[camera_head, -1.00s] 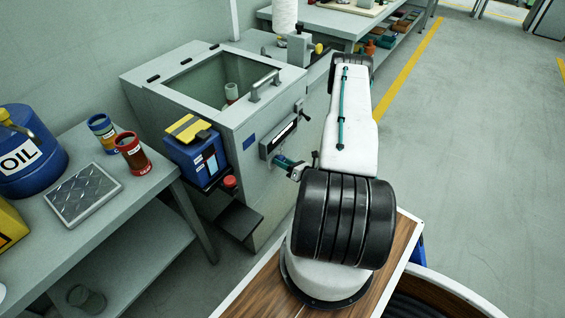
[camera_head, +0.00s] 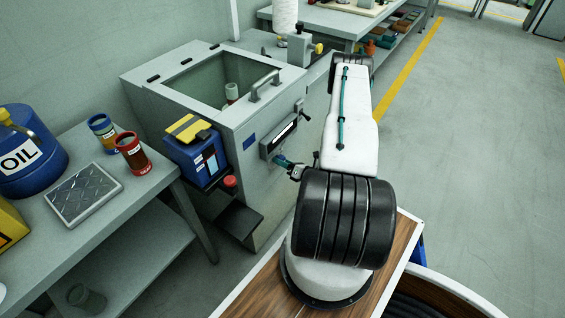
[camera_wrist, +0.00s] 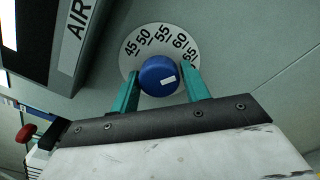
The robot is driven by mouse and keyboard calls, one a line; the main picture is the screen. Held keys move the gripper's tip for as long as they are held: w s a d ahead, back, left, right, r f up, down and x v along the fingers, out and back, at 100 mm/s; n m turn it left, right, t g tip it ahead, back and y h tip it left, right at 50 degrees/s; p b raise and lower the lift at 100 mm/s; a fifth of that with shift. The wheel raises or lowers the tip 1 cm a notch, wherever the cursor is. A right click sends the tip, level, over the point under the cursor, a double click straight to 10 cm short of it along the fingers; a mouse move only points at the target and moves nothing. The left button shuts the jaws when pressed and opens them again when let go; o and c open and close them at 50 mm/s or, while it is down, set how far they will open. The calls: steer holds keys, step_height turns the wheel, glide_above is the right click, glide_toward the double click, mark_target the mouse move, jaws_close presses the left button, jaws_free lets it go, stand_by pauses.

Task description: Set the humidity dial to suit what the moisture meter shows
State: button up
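The blue round dial (camera_wrist: 158,72) is on a pale scale plate (camera_wrist: 133,62) marked 45 to 65 in the wrist view. A short white mark on the knob lies right of its centre; I cannot tell exactly which number it points at. My gripper (camera_wrist: 164,88) is open, its teal fingers on either side of the knob, with a small gap at least on the right. In the head view my gripper (camera_head: 282,162) is at the cabinet front (camera_head: 262,185), and the dial is hidden. A blue box with a yellow top (camera_head: 197,155) may be the moisture meter; its reading is too small to read.
A panel labelled AIR (camera_wrist: 75,35) is beside the dial at upper left. The bench (camera_head: 120,215) at left holds an oil can (camera_head: 28,165), two jars and a metal plate (camera_head: 83,194). Floor at right is clear.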

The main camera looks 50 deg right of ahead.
steer(key=shift+o, duration=0.9)
steer(key=s, duration=0.7)
steer(key=shift+s+d, duration=0.3)
steer(key=shift+s, duration=0.1)
